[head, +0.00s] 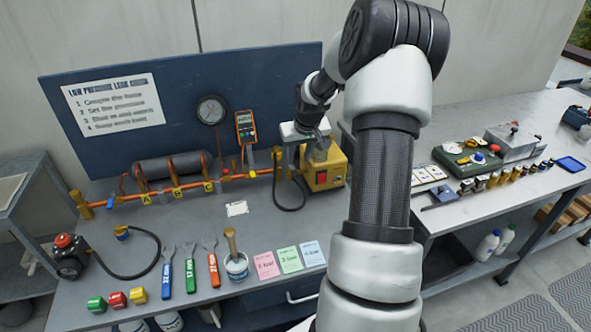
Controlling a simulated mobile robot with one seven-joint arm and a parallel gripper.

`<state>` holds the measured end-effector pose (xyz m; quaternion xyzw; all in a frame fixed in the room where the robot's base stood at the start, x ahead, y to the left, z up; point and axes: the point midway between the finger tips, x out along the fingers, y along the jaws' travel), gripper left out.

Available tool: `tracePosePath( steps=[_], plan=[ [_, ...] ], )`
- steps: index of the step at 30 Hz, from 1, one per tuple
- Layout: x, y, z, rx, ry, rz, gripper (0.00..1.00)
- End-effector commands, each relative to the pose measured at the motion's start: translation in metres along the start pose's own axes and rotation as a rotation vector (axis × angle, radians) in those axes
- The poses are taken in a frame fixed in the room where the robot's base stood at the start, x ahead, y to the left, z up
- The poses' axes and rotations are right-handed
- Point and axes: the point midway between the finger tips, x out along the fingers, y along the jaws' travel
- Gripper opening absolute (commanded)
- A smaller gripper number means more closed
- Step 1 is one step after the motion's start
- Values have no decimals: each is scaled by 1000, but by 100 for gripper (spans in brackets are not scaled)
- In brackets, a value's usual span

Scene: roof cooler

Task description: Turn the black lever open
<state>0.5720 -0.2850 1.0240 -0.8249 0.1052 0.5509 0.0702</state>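My gripper (316,146) is at the right end of the bench, pointing down just over the yellow box (325,172) with a red switch. Its fingers are small and partly merge with the box behind, so I cannot tell how far apart they are. I cannot make out the black lever for certain; the gripper and arm cover part of the area around the box. An orange pipe (190,186) with yellow letter tags runs along the back of the bench and ends near the box.
A pressure gauge (211,110) and an orange meter (245,126) are at the blue back panel. A black hose (290,207) loops beside the yellow box. Wrenches, a brush pot (236,266) and coloured cards (289,259) lie in front. A second bench (480,215) stands right.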

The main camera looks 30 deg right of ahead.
Motion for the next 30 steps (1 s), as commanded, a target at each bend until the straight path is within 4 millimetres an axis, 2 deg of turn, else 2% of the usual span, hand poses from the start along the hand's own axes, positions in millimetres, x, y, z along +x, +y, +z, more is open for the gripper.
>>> tracePosePath(
  steps=[1, 6, 12, 18, 25, 26, 30],
  plan=[
    [13, -1, 1, -1, -4, -2, 33],
    [48, -1, 1, 0, -3, -2, 33],
    [76, 0, 0, 1, -2, -1, 33],
    [86, 0, 0, -1, 0, 0, 33],
    [86, 0, 0, 0, 0, 0, 33],
    [86, 0, 0, 0, 0, 0, 29],
    [86, 0, 0, 0, 0, 0, 6]
  ],
)
